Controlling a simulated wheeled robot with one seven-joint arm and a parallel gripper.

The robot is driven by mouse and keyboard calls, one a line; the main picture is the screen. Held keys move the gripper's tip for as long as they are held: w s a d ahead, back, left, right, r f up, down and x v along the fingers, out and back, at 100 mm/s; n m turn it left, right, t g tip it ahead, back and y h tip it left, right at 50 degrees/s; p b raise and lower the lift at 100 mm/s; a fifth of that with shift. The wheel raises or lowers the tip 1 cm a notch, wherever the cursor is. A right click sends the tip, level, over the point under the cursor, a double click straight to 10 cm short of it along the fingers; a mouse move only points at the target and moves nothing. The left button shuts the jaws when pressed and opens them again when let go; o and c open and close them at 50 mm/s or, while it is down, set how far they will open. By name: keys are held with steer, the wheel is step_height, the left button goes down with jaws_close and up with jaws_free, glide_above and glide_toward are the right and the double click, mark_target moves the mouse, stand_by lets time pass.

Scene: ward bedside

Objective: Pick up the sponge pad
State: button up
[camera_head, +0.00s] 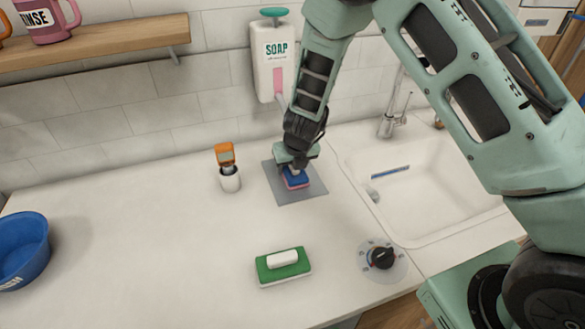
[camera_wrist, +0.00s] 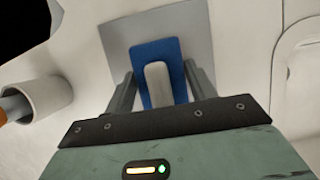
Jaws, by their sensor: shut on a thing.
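The blue-and-pink sponge pad (camera_head: 297,184) is at the grey mat (camera_head: 316,196) near the back of the counter. My gripper (camera_head: 295,172) reaches down over it and is shut on it. In the wrist view the pad's blue top (camera_wrist: 150,52) with a pale raised handle (camera_wrist: 158,80) lies between the two fingers of my gripper (camera_wrist: 158,88). I cannot tell whether the pad touches the mat or is just above it.
A white cup (camera_head: 230,181) with an orange-topped item stands left of the mat. A green pad with a white handle (camera_head: 284,266) lies in front, beside a black knob (camera_head: 383,258). The sink (camera_head: 420,200) is right, a blue bowl (camera_head: 22,250) far left. A soap dispenser (camera_head: 273,65) hangs behind.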

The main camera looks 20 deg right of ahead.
steer(key=shift+s, duration=0.1)
steer(key=shift+s+r, duration=0.15)
steer(key=shift+r, duration=0.05)
step_height(320, 180, up, 6)
steer(key=shift+s+r+p, duration=0.15)
steer(key=shift+p, duration=0.85)
steer(key=shift+s+r, duration=0.2)
steer(key=shift+s, duration=0.1)
steer(key=s+b, duration=0.8)
steer(key=s, duration=1)
steer(key=shift+s, duration=0.3)
